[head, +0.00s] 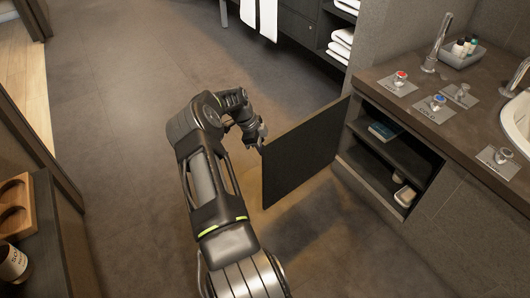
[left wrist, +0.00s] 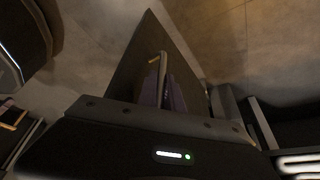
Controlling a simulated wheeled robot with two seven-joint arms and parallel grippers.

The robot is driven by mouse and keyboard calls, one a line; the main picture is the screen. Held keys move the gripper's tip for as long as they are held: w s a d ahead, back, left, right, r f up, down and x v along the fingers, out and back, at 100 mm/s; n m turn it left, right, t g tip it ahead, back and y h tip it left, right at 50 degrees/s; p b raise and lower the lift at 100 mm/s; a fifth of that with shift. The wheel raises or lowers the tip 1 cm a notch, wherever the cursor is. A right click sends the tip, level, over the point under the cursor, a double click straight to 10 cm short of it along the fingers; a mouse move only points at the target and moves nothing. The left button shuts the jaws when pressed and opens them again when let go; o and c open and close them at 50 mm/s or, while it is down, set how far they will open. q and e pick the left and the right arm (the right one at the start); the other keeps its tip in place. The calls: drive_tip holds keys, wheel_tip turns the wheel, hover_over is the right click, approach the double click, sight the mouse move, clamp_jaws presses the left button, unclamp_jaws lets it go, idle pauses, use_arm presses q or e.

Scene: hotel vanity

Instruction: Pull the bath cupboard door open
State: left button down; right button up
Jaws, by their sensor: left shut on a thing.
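The bath cupboard door (head: 303,153) is a dark panel that stands swung well out from the vanity. The open cupboard (head: 392,150) shows its shelves beside it. My left gripper (head: 260,137) is at the door's free edge, near its top corner, and is shut on it. In the left wrist view the gripper fingers (left wrist: 165,88) lie against the dark door panel (left wrist: 138,60). The exact grip on the edge is hard to see in the dark. My right gripper is in neither view.
The vanity counter (head: 430,125) at the right carries taps, a sink and a tray of bottles (head: 462,52). A blue item (head: 385,131) and small white items (head: 404,196) lie in the cupboard. A wooden tray (head: 16,206) stands at the left. The floor (head: 120,130) between is clear.

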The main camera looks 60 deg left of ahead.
use_arm(q)
drive_tip(key=c, duration=1.8)
unclamp_jaws()
drive_tip(key=shift+o, duration=0.2)
drive_tip(key=p+v, duration=0.2)
drive_tip(key=v, duration=0.5)
drive_tip(key=shift+r, duration=0.3)
drive_tip(key=shift+s+a, duration=0.1)
